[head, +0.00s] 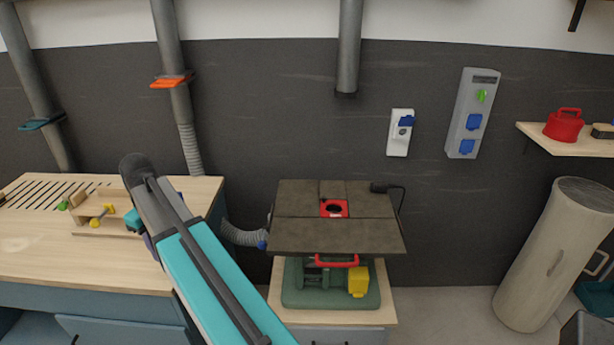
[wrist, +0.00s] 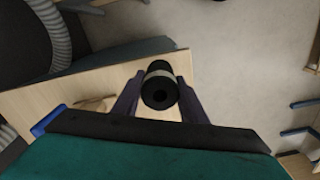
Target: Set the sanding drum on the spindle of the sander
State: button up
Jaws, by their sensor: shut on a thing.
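In the wrist view, my gripper (wrist: 160,80) is shut on the sanding drum (wrist: 159,92). The drum is a black cylinder with a pale band and a dark hole in the end facing the camera. In the head view, my arm hides most of the gripper and the drum, near the right end of the workbench. The sander (head: 290,235) stands at the centre, with a dark flat table and a green base. A red insert (head: 334,208) with a dark round opening sits in its table. I cannot make out the spindle clearly there. The gripper is left of the sander, apart from it.
The wooden workbench (head: 60,255) at left carries a wooden fixture (head: 95,220) with clamps. A grey hose (head: 243,236) runs to the sander's left side. A pale cylinder (head: 550,255) leans at right. The space above the sander table is clear up to the hanging pipe (head: 348,50).

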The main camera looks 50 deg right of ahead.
jog(key=s+d+r+m+p, duration=0.25)
jog(key=s+d, duration=0.25)
jog(key=d, duration=0.7)
jog(key=s+d+r+m+p, duration=0.1)
jog(key=s+d+r+m, duration=0.3)
jog(key=d, duration=0.9)
jog(key=s+d+m+p, duration=0.1)
jog(key=s+d+m, duration=0.1)
jog(key=s+d, duration=0.75)
jog(key=s+d+r+m+p, duration=0.1)
jog(key=s+d+m+p, duration=0.1)
jog(key=s+d, duration=0.5)
jog(key=d+m, duration=0.1)
jog(key=d, duration=0.4)
jog(key=shift+s+r, duration=0.25)
jog(key=shift+s, duration=0.05)
jog(key=shift+f, duration=0.15)
jog(key=shift+f+b, duration=1.6)
jog(key=shift+f, duration=1.05)
jog(key=shift+f+b, duration=0.4)
jog(key=shift+f, duration=1.05)
jog(key=o, duration=1.3)
